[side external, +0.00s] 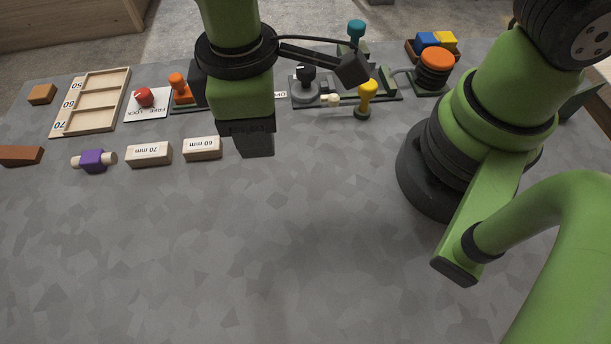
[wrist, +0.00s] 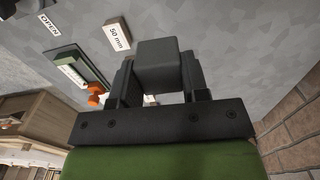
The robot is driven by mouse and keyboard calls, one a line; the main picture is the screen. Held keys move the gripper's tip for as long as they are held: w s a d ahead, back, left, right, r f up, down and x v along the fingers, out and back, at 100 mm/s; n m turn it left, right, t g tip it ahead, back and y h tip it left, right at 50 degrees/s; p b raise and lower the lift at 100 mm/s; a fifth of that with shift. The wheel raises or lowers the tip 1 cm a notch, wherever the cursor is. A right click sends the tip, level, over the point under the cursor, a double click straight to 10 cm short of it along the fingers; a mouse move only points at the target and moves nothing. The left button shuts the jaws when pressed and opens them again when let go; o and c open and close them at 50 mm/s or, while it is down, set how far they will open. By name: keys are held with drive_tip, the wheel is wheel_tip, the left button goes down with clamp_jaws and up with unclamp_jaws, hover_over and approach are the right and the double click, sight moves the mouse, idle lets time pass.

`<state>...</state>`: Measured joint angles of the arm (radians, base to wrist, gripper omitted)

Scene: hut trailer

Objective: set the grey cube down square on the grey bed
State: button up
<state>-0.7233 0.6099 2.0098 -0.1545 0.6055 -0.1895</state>
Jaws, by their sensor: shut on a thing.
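My gripper (side external: 253,143) points down over the table, just right of the block marked 60 mm in the side view. In the wrist view, its two dark fingers (wrist: 157,82) are shut on the grey cube (wrist: 158,53), one on each side. The cube's top face looks roughly square between the fingers. In the side view the fingers and the cube merge into one dark shape. How far the cube is above the table I cannot tell. I cannot pick out the grey bed for certain in either view; my arm hides part of the back row.
Wooden blocks marked 70 mm (side external: 149,154) and 60 mm (side external: 203,148) lie left of my gripper, beside a purple piece (side external: 93,160). A wooden tray (side external: 117,88), yellow knob (side external: 367,92) and orange button (side external: 436,60) stand behind. The front table is clear.

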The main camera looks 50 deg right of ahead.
hover_over(268, 191)
wheel_tip(268, 191, down, 6)
drive_tip(key=shift+r, duration=0.25)
drive_tip(key=shift+f, duration=2.4)
drive_tip(key=o, duration=0.9)
drive_tip(key=shift+f, duration=0.1)
wheel_tip(268, 191, up, 12)
drive_tip(key=shift+r, duration=0.2)
